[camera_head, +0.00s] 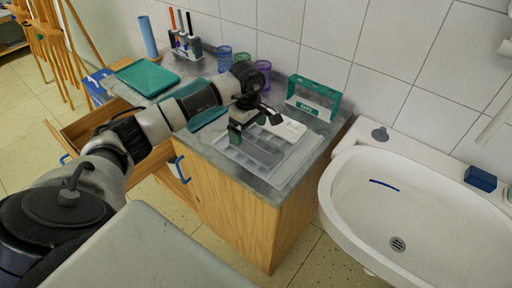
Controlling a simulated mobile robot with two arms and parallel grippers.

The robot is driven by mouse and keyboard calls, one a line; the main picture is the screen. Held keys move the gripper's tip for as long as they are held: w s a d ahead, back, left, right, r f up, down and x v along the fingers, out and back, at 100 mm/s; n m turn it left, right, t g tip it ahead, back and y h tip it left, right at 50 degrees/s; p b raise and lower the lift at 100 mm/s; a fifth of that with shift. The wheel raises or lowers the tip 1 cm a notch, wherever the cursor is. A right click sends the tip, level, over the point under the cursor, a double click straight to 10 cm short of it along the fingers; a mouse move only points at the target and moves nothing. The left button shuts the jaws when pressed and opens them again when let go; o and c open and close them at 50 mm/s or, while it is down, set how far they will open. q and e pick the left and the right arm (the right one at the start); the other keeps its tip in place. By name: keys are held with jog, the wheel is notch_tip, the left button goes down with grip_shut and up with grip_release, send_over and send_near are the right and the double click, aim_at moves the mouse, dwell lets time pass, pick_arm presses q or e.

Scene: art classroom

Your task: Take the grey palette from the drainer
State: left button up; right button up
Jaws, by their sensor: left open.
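A pale grey drainer tray (289,170) lies on the counter near its front right corner. A flat grey piece with compartments, which looks like the grey palette (262,150), lies on it. A white piece (288,128) lies at the back of the drainer. My left gripper (254,123) is open above the back left part of the drainer, pointing down. Its fingers hide part of the palette and the white piece. I cannot tell whether it touches either one. My right gripper is not in view.
A green-framed holder (313,98) stands behind the drainer, with colored cups (263,73) to its left. A teal tray (147,76) lies at the counter's left. An open drawer (92,128) juts out below. A white sink (425,215) is at right.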

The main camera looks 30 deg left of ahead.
aim_at(248, 144)
pick_arm(q)
notch_tip(248, 144, down, 4)
jog(key=shift+s+f+p, duration=0.15)
jog(key=shift+f+p, duration=0.1)
jog(key=shift+p, duration=0.2)
jog(key=shift+c, duration=0.3)
jog(key=c, duration=0.6)
jog(key=shift+r, duration=0.1)
jog(key=shift+c, duration=0.2)
